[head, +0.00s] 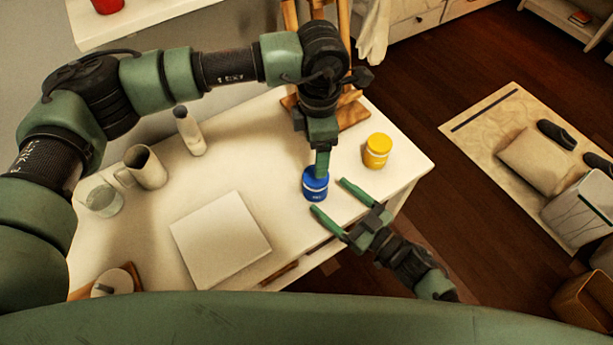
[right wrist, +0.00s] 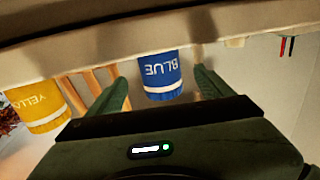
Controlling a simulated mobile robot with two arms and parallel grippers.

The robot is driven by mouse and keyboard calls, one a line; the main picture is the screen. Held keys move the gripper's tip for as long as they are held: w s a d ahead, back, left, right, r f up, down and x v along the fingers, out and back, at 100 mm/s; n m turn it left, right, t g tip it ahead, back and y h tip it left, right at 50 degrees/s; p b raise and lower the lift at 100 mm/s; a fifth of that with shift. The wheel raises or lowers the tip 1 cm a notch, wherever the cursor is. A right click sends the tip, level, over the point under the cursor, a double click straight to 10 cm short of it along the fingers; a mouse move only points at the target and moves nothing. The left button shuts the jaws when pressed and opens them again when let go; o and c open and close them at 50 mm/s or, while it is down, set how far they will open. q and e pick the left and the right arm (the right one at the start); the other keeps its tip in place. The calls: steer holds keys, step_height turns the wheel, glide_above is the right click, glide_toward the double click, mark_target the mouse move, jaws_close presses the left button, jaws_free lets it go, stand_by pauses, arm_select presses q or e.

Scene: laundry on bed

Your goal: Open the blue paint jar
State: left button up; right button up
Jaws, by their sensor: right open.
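The blue paint jar (head: 315,190) stands upright on the white table (head: 270,125). My left gripper (head: 322,165) points down from above at the jar's lid and overlaps it in the head view; whether its fingers touch or hold the lid cannot be made out. My right gripper (head: 327,194) is open, low at the table's front edge, with its fingers pointing at the jar. In the right wrist view, the jar (right wrist: 162,76) appears upside down between the two open fingers, with its label reading BLUE.
A yellow jar (head: 376,151) stands to the right of the blue one. A white canvas (head: 220,240) lies to the left, with a jug (head: 146,167), a glass (head: 104,200) and a white bottle (head: 190,132) beyond. A wooden easel (head: 352,112) stands behind.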

steer(key=x, duration=0.6)
steer(key=shift+w+a, duration=0.15)
jaws_close()
